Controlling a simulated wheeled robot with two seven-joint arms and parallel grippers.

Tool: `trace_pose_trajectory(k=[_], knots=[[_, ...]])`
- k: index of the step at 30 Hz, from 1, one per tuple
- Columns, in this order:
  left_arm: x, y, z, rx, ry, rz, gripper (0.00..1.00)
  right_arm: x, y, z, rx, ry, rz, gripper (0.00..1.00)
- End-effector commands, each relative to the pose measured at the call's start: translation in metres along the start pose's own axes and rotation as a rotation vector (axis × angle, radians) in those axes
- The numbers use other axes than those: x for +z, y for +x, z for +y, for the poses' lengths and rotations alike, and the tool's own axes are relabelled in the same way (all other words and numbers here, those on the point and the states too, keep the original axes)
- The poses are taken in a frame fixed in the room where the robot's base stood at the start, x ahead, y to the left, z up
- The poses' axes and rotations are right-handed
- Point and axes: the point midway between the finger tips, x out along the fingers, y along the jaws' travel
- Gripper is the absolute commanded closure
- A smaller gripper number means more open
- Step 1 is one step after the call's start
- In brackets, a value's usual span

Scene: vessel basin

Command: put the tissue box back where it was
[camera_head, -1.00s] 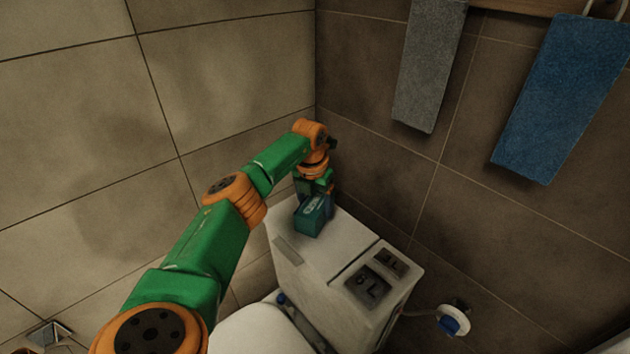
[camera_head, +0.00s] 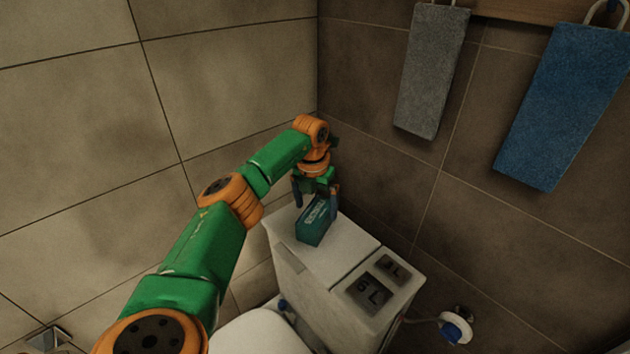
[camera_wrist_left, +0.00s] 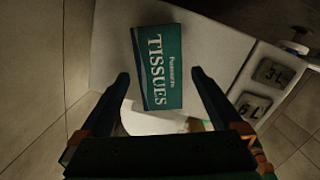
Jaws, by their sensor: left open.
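The teal tissue box (camera_head: 314,222) rests on the far left part of the white toilet tank lid (camera_head: 350,232). My left gripper (camera_head: 316,198) is open above and behind the box in the head view. In the left wrist view the box (camera_wrist_left: 157,68) lies ahead of the two spread fingertips (camera_wrist_left: 159,76), its "TISSUES" label facing the camera. Nothing is held between the fingers. My right gripper is not in view.
Flush buttons marked 3L and 6L (camera_head: 373,288) sit on the tank's right part. Tiled walls meet in the corner close behind my left wrist. A grey towel (camera_head: 430,70) and a blue towel (camera_head: 565,100) hang on the right wall.

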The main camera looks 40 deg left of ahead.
Motion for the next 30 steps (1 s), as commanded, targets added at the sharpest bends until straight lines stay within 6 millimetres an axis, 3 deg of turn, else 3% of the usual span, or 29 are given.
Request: trace_pose_trajectory(k=[6, 11, 30], knots=[[0.001, -0.057, 0.0, -0.002, -0.001, -0.006, 0.0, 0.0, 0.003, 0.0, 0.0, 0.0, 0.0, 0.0], [0.001, -0.082, 0.0, 0.0, -0.002, -0.002, 0.0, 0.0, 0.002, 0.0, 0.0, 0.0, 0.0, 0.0], [0.0, -0.088, 0.0, 0.0, -0.001, 0.0, 0.0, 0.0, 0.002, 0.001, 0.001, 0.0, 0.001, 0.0]])
